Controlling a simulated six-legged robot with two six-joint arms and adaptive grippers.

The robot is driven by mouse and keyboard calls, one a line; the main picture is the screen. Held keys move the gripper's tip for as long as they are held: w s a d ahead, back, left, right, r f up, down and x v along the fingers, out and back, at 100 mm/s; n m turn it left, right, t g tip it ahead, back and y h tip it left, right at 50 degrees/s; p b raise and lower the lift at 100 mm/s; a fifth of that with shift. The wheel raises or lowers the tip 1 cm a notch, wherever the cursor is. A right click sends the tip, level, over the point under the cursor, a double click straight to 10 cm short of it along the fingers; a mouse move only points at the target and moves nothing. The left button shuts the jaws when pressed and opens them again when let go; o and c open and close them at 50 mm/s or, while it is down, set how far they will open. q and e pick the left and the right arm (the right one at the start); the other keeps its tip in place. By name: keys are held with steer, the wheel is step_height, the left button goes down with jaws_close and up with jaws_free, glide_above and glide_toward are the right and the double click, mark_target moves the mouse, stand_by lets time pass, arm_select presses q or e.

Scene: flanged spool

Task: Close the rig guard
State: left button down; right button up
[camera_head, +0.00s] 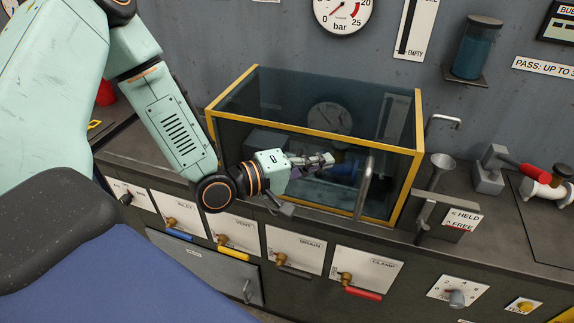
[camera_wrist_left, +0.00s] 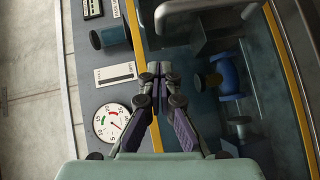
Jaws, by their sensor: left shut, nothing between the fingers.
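The rig guard (camera_head: 418,120) is a see-through tinted box with yellow edges on the bench, with an upright grey bar handle (camera_head: 363,187) at its front right. In the left wrist view its yellow edging (camera_wrist_left: 289,72) and a curved grey handle (camera_wrist_left: 205,6) show. My left gripper (camera_head: 328,160) is shut and empty, in front of the guard's pane and left of the handle, apart from it. Its fingertips (camera_wrist_left: 158,70) meet in the left wrist view. A blue part (camera_wrist_left: 228,75) shows behind the tinted pane. My right gripper is not in view.
A held/free plate (camera_head: 462,219) with a grey lever stands right of the guard, beside a funnel (camera_head: 442,162). Several labelled valve panels line the bench front. A pressure gauge (camera_head: 343,12) hangs on the wall behind.

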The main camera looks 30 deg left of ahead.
arm_select(q)
steer(key=p+v, duration=0.4)
steer(key=v, duration=0.2)
steer(key=shift+s, duration=0.15)
steer(key=shift+s+a, duration=0.1)
steer(key=shift+a, duration=0.15)
